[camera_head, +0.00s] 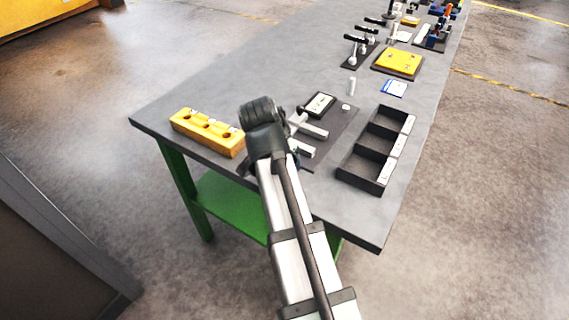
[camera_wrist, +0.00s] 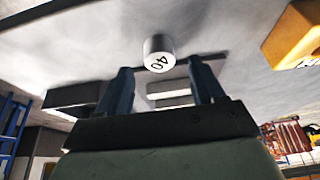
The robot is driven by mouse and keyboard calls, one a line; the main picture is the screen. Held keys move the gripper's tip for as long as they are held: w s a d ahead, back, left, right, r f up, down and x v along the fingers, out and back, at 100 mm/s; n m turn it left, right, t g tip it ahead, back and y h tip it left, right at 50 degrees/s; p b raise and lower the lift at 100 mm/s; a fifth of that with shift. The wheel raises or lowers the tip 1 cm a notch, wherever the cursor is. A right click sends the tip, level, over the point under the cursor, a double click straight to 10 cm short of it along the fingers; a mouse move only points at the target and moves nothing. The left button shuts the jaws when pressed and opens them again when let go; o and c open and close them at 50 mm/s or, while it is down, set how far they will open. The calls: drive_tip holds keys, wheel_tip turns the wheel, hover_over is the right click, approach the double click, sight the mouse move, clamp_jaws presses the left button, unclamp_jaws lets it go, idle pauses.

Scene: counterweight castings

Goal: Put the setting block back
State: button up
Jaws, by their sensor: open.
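A short pale metal cylinder marked 40 (camera_wrist: 159,53), which I take to be the setting block, shows upright in the upside-down wrist view. It is just beyond and between the fingertips of my gripper (camera_wrist: 160,68), which is open; contact cannot be told. In the head view my arm's end covers my fingers, and I cannot make the cylinder out there. A yellow block with several round recesses (camera_head: 207,131) lies left of my gripper.
A black tray with three compartments (camera_head: 360,180) stands to the right. Two small pale pieces (camera_head: 351,86) (camera_head: 346,107) stand near the mat. A blue-and-white card (camera_head: 395,88), a yellow plate (camera_head: 398,61) and tools lie farther back. The left rear tabletop (camera_head: 270,70) is clear.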

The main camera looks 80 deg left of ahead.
drive_tip(key=v, duration=0.8)
drive_tip(key=shift+r, duration=0.3)
